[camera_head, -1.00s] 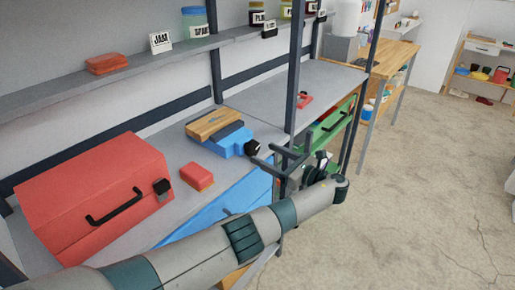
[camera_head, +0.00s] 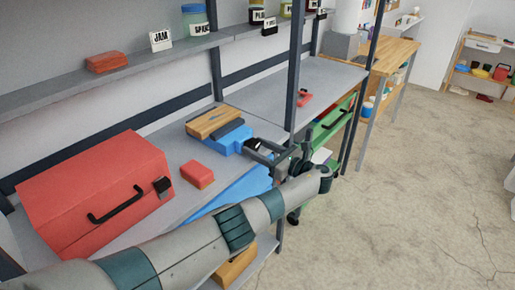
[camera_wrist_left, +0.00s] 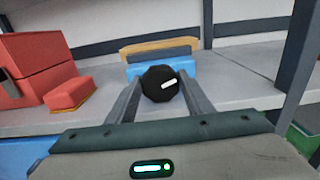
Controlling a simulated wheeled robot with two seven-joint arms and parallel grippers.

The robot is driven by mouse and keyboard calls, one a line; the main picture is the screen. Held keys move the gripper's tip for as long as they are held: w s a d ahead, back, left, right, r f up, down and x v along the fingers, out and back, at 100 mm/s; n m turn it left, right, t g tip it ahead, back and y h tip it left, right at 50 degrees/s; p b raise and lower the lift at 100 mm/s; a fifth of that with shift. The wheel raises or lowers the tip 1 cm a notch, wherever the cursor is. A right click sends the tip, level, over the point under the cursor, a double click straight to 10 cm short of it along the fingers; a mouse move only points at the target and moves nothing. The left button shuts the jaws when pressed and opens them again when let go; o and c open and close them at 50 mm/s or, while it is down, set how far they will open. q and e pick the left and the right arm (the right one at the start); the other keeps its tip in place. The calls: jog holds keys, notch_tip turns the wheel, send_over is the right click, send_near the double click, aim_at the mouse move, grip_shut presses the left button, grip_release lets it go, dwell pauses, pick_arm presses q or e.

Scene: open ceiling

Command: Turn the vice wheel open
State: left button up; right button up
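The vice is blue with wooden jaws (camera_head: 214,122) and stands on the grey bench; in the left wrist view its blue body (camera_wrist_left: 190,66) is straight ahead. Its wheel is a dark, many-sided knob with a white mark, facing me in the left wrist view (camera_wrist_left: 158,88). My left gripper (camera_head: 262,151) reaches the vice's front end. Its two fingers (camera_wrist_left: 160,80) are spread, one on each side of the wheel. I cannot tell whether the fingertips touch it. My right gripper is not in view.
A red toolbox (camera_head: 95,190) and a small red box (camera_head: 197,174) stand left of the vice. A dark shelf post (camera_head: 294,75) rises close to the right of it. A shelf with jars (camera_head: 195,20) runs above. The floor at right is clear.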

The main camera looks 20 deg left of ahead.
pick_arm(q)
jog(key=shift+n, duration=0.5)
jog(key=shift+s+f+n, duration=0.1)
jog(key=shift+n, duration=1.6)
jog(key=shift+n+b, duration=0.5)
jog(key=shift+n, duration=0.4)
jog(key=shift+s+n, duration=0.1)
jog(key=shift+n, duration=0.4)
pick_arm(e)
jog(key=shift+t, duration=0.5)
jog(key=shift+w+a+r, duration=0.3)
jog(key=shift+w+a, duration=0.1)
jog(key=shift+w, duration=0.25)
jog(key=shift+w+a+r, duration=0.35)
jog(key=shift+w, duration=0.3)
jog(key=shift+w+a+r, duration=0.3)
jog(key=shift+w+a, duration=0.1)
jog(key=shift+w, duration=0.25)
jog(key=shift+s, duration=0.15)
